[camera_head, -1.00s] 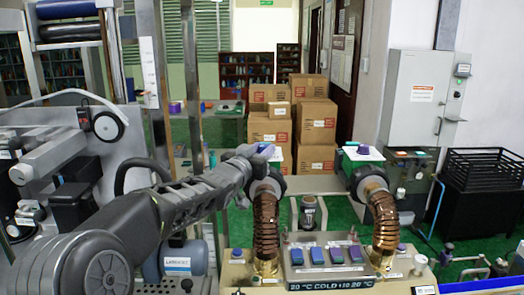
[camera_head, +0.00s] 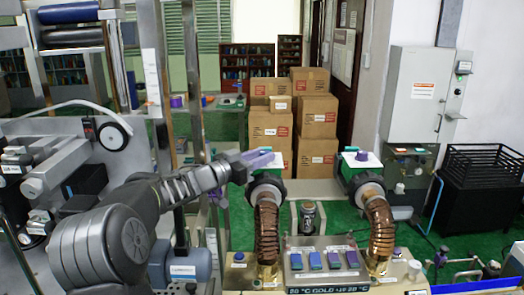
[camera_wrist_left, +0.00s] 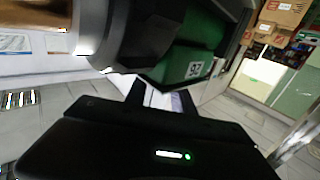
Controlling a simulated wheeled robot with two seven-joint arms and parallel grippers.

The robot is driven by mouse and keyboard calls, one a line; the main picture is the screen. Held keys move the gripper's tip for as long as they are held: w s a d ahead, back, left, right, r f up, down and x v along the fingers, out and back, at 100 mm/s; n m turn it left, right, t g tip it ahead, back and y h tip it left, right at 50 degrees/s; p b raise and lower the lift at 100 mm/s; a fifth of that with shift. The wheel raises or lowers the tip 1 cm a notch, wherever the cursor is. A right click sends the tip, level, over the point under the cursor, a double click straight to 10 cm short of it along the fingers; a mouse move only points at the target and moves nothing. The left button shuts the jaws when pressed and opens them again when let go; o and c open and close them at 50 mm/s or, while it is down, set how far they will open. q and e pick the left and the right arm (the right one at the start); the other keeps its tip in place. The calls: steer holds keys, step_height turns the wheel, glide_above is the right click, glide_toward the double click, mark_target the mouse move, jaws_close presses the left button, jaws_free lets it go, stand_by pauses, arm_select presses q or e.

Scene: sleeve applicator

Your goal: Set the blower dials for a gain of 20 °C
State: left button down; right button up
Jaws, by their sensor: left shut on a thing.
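Two blowers with green housings and copper-coloured hoses stand at the centre, the left blower (camera_head: 275,163) and the right blower (camera_head: 368,166). A small purple dial (camera_head: 361,156) shows on top of the right blower. My left gripper (camera_head: 250,159) is at the left blower's top, shut on its purple dial (camera_head: 258,157); the fingers partly hide this dial. In the left wrist view, the fingers (camera_wrist_left: 152,95) close on a pale lavender piece beside a green housing with a white number label (camera_wrist_left: 194,69). The dial settings are unreadable. My right gripper is not in view.
A panel with several blue and purple buttons (camera_head: 333,259) sits between the hoses, with a temperature label strip (camera_head: 328,289) below. A dark can-like cylinder (camera_head: 308,218) stands behind it. Stacked cartons (camera_head: 317,120) and a black rack (camera_head: 485,190) stand farther back.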

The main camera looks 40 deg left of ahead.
arm_select(q)
steer(key=shift+a+m+g+h, duration=0.25)
steer(key=shift+m+h, duration=0.55)
steer(key=shift+h, duration=0.4)
steer(key=shift+w+m+g+h, duration=0.1)
steer(key=shift+m+g+h, duration=0.45)
steer(key=shift+m+h, duration=0.55)
steer(key=shift+h, duration=0.4)
steer(key=shift+r, duration=0.1)
steer(key=c, duration=1.1)
jaws_free()
steer(key=shift+o, duration=0.2)
